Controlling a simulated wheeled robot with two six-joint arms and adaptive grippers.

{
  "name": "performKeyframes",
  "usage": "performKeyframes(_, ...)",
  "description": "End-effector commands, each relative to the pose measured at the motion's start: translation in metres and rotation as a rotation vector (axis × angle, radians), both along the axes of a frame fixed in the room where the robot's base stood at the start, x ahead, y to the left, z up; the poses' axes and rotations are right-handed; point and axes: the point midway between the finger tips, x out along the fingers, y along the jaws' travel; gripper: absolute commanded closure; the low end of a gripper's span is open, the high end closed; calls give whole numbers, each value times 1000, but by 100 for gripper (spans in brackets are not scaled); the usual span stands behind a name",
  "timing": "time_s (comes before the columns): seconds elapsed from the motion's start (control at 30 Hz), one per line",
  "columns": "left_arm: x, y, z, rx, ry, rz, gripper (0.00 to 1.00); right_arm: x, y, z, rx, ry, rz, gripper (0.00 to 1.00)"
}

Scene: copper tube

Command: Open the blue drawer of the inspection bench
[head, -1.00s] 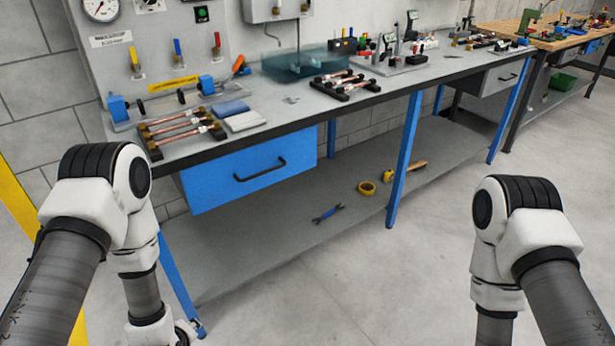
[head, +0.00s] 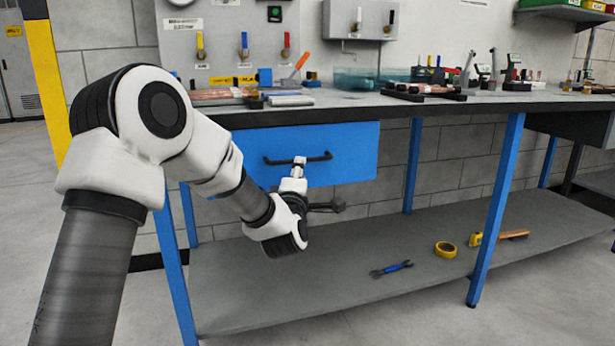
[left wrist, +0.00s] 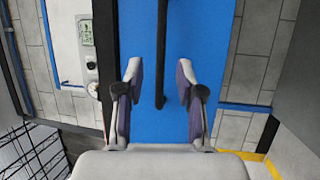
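The blue drawer (head: 345,165) hangs under the left part of the inspection bench (head: 400,102). Its front sits close under the bench top and it looks shut. A black bar handle (head: 270,161) runs across the front. My left gripper (head: 299,162) is at the handle, right of its middle. In the left wrist view my left gripper (left wrist: 160,68) is open, with the handle (left wrist: 162,30) between its spread fingers and clear space on both sides. The blue drawer front (left wrist: 210,35) lies behind it. Whether the fingers reach past the bar is unclear. My right gripper is out of view.
The lower shelf (head: 330,290) holds a blue wrench (head: 391,269), yellow tape (head: 446,250) and a brush (head: 512,235). Blue legs (head: 497,210) stand at the bench front. Copper parts and fixtures crowd the bench top. The floor in front is clear.

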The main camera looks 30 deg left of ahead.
Motion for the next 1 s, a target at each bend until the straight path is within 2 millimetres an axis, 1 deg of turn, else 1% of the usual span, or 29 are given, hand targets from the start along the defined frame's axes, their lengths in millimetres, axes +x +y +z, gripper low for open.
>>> performKeyframes(0.03,8,5,0,1,-2,2,63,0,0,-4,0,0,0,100)
performKeyframes(0.2,37,19,5,0,-1,2,63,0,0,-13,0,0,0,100)
performKeyframes(0.3,48,25,8,1,-1,1,63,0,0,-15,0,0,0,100)
performKeyframes(0.4,53,27,10,1,2,0,63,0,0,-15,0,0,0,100)
performKeyframes(0.57,53,27,10,1,3,0,63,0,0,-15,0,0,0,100)
performKeyframes(0.6,53,27,10,1,3,0,66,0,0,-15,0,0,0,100)
performKeyframes(0.67,53,27,10,1,3,0,88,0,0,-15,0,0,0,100)
performKeyframes(0.7,53,27,10,1,3,0,100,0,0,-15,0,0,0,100)
performKeyframes(1.0,53,27,10,1,3,0,100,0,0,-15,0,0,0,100)
